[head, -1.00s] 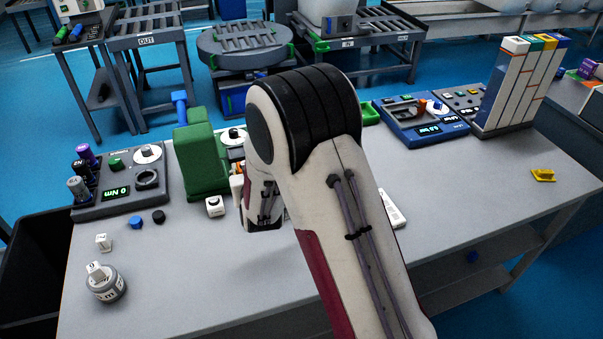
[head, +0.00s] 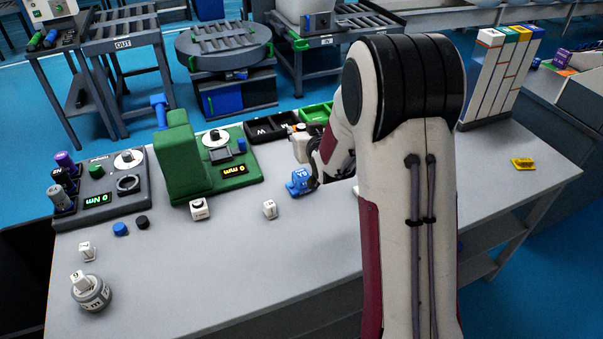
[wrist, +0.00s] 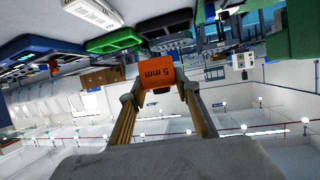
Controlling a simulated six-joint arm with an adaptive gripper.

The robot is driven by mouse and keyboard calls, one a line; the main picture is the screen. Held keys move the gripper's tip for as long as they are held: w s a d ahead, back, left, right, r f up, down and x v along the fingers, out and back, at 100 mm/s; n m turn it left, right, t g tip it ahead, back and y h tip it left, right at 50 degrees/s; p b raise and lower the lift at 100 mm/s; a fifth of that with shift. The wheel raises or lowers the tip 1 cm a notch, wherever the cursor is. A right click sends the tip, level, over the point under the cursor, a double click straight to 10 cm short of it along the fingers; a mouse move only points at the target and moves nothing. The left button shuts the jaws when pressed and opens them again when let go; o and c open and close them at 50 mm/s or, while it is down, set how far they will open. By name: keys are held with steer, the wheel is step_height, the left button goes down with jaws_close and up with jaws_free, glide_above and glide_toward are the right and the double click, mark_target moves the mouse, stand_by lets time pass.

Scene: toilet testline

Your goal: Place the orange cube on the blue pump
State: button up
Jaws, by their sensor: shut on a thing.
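The orange cube (wrist: 157,73), marked "5 mm", sits between the two fingertips of my gripper (wrist: 159,90) in the wrist view. The fingers are shut on its sides. In the head view the cube does not show, and my fingers cannot be made out clearly beside the wrist. A small blue body with white marks (head: 301,182), which looks like the blue pump, stands on the grey table just left of my wrist in the head view. I cannot tell the gap between cube and pump.
A green press (head: 180,160) with a display stands left of my wrist. Small white blocks (head: 269,209) (head: 199,209) lie in front. A torque tester (head: 100,195) is at far left, a striped rack (head: 492,78) at right. The front middle of the table is mostly clear.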

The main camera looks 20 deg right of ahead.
steer(key=shift+s+d+r, duration=0.2)
steer(key=shift+s+d, duration=0.1)
steer(key=shift+d, duration=0.2)
steer(key=shift+s+d+r, duration=0.2)
steer(key=shift+s+d, duration=0.05)
steer(key=shift+d, duration=0.25)
steer(key=shift+s+a+f+n+y, duration=0.1)
steer(key=shift+s+a+n+y, duration=0.05)
steer(key=shift+a+n+y, duration=0.35)
steer(key=shift+s+a+f+n+y, duration=0.15)
steer(key=shift+a+f+n+y, duration=0.25)
steer(key=shift+a, duration=0.35)
steer(key=shift+f, duration=0.1)
glide_above(303, 175)
steer(key=shift+f, duration=3.05)
steer(key=shift+f, duration=0.1)
steer(key=shift+f, duration=1.8)
steer(key=shift+f, duration=0.15)
